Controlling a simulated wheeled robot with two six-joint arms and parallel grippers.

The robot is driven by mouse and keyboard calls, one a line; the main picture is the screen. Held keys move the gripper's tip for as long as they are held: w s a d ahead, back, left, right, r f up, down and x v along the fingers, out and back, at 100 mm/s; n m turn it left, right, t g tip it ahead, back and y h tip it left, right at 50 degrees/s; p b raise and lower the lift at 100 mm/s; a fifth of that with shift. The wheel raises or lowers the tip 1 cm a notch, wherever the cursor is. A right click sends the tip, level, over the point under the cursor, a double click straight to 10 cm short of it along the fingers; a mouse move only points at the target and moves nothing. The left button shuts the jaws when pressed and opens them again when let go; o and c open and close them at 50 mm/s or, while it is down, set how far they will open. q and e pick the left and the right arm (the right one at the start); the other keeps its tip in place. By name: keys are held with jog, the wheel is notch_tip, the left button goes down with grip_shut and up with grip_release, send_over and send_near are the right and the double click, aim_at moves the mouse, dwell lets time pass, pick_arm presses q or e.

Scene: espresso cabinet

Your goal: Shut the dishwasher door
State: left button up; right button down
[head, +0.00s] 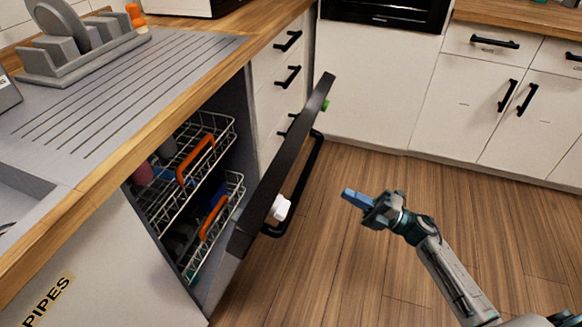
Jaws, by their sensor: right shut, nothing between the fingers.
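The dishwasher door (290,155) stands partly open, tilted out from the cabinet. I see mostly its dark top edge, and its black bar handle (314,167) faces the right side. Behind the door, the dishwasher's upper rack (222,128) and lower rack (236,190) show inside the opening, each with an orange handle. My right gripper (347,194) is shut and empty, with blue fingertips pointing left towards the door. In the picture it is right of the handle, with floor showing between them. My left gripper is not in view.
A small white piece (281,207) and a green piece (326,105) show at the door's edge. The wooden counter (215,62) runs above the dishwasher. White drawers (278,80) and cabinets (480,100) stand behind. The wooden floor (350,270) around my right gripper is clear.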

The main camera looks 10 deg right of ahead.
notch_tip(320, 180, up, 5)
jog(key=p, duration=0.2)
send_over(303, 186)
jog(key=shift+f+m, duration=0.2)
jog(key=shift+m, duration=0.1)
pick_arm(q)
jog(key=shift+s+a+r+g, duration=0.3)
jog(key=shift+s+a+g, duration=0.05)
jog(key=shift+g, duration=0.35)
